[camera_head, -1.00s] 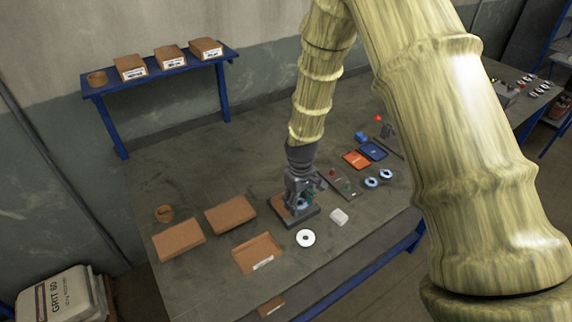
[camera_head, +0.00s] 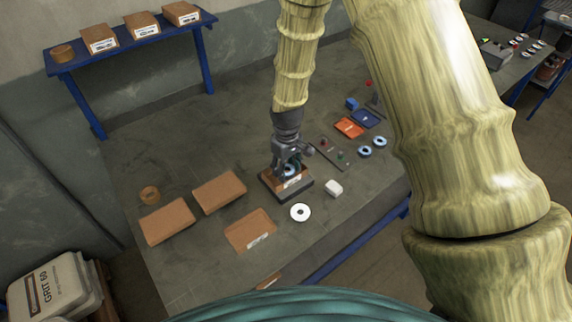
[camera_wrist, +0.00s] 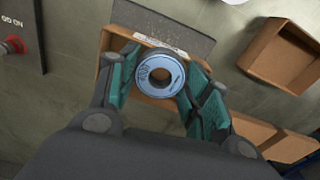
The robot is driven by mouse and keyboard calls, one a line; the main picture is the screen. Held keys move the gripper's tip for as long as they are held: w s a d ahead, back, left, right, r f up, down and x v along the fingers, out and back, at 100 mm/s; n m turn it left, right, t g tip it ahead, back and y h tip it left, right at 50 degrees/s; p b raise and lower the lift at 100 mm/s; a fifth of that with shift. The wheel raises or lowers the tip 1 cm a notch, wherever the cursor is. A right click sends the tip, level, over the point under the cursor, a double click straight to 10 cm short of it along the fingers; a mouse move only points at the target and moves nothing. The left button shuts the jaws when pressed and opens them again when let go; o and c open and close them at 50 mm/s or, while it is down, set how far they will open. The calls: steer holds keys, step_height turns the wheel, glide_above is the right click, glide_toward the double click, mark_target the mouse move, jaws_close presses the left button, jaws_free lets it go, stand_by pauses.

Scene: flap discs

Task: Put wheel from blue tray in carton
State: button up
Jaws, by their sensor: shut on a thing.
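My gripper (camera_wrist: 158,82) is shut on a wheel (camera_wrist: 143,76), a ring with a pale blue face and a dark centre hole. In the head view my gripper (camera_head: 290,165) points down over an open brown carton (camera_head: 298,183). The carton stands on a dark flat platform (camera_head: 300,194). In the wrist view the carton's wall (camera_wrist: 104,45) shows around and below the fingers; I cannot tell whether the wheel is inside or just above it.
An orange tray (camera_head: 349,127) is beside the blue tray. Two blue-faced wheels (camera_head: 365,151) lie loose at the right. A white disc (camera_head: 300,212) and a small white block (camera_head: 333,188) lie near the platform. Brown cartons (camera_head: 219,192) occupy the left.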

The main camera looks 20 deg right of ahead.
steer(key=w+f, duration=0.2)
steer(key=w, duration=0.1)
steer(key=shift+w+f, duration=0.25)
steer(key=shift+f, duration=0.15)
steer(key=shift+c, duration=0.5)
steer(key=shift+s+r, duration=0.3)
steer(key=shift+s, duration=0.3)
steer(key=shift+s+r, duration=0.25)
steer(key=shift+s, duration=0.35)
steer(key=shift+w+f, duration=0.5)
steer(key=shift+f, duration=0.2)
steer(key=shift+s+r, duration=0.1)
steer(key=shift+s, duration=0.6)
steer(key=shift+w, duration=0.25)
steer(key=o, duration=1.2)
steer(key=shift+s, duration=0.2)
steer(key=shift+w, duration=0.1)
